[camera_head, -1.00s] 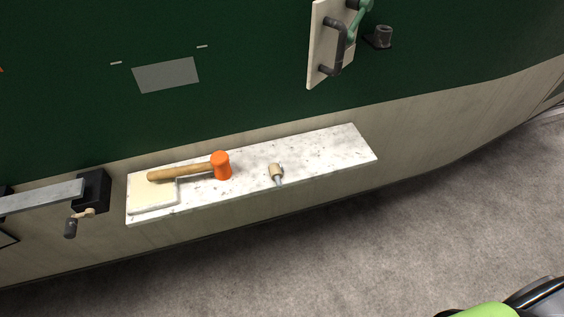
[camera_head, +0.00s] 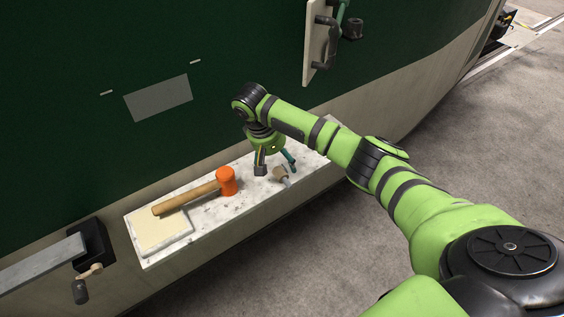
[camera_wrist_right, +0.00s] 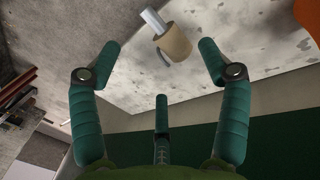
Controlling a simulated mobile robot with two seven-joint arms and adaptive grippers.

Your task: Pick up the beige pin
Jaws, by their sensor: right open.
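The beige pin (camera_head: 280,174) lies on the white speckled shelf (camera_head: 238,205), with a beige head and a grey metal shaft. In the right wrist view the pin (camera_wrist_right: 174,43) shows beyond the fingertips, between the two outer fingers. My right gripper (camera_head: 274,164) is over the shelf at the pin, its dark green fingers spread and nothing between them gripped. The three fingers also show in the right wrist view (camera_wrist_right: 160,50). I cannot tell the exact gap between fingertips and pin. My left gripper is not in view.
A mallet with an orange head (camera_head: 226,181) and wooden handle lies left of the pin. A cream pad (camera_head: 160,230) is at the shelf's left end. The dark green wall (camera_head: 60,150) rises behind the shelf. A handle (camera_head: 325,45) sticks out above. Grey floor lies in front.

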